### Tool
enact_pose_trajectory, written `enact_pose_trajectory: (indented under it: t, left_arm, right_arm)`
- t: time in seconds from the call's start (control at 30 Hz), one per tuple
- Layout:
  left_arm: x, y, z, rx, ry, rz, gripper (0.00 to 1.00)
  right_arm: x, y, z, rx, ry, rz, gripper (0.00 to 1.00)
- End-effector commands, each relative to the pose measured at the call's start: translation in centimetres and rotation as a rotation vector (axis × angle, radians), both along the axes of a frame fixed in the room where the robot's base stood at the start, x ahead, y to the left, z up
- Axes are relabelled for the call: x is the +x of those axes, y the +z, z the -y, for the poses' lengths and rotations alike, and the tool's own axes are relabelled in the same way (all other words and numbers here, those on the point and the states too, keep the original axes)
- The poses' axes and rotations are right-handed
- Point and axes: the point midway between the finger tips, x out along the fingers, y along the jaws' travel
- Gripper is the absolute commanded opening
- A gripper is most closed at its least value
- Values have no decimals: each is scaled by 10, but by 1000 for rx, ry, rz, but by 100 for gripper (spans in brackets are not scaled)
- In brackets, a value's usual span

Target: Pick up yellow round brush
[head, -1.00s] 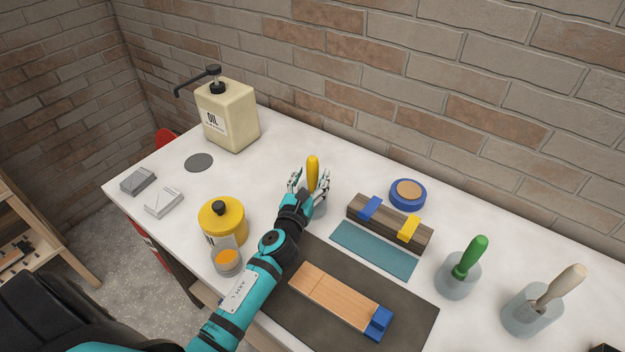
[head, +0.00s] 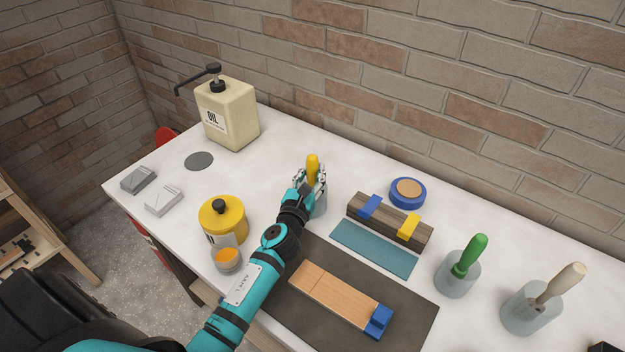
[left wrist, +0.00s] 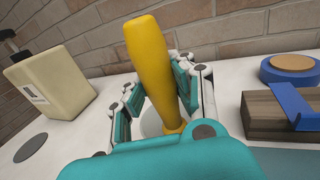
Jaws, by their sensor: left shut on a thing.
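The yellow round brush (head: 312,165) stands upright with its yellow handle up, in a grey translucent cup (head: 320,205) on the white table. Its lower part is hidden by my gripper and the cup. My left gripper (head: 313,176) is shut on the handle, with fingers on both sides of it. In the left wrist view the yellow handle (left wrist: 152,62) rises between the fingers of the left gripper (left wrist: 160,95), leaning slightly. My right gripper is not in view.
A wooden block with blue and yellow clamps (head: 383,222) and a blue tape roll (head: 407,193) are to the right. Green (head: 468,257) and pale (head: 560,287) handled brushes stand in cups. A yellow tin (head: 226,222) and oil dispenser (head: 230,118) are left. The brick wall is behind.

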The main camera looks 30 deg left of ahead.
Motion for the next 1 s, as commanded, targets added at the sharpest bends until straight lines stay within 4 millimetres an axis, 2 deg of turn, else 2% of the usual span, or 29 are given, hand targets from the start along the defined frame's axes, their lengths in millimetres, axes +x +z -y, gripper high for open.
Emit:
enact_pose_trajectory:
  t: [0.17,0.4,0.6,0.73,1.0]
  left_arm:
    - [0,10,-1,4,-1,3,0]
    - [0,59,-1,8,-3,5,0]
    - [0,89,0,4,-2,3,0]
    - [0,98,0,2,0,1,0]
    - [0,100,0,0,0,-1,0]
  right_arm:
    - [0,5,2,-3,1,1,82]
    - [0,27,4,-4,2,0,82]
    - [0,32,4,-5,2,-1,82]
    - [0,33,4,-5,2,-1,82]
    - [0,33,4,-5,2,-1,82]
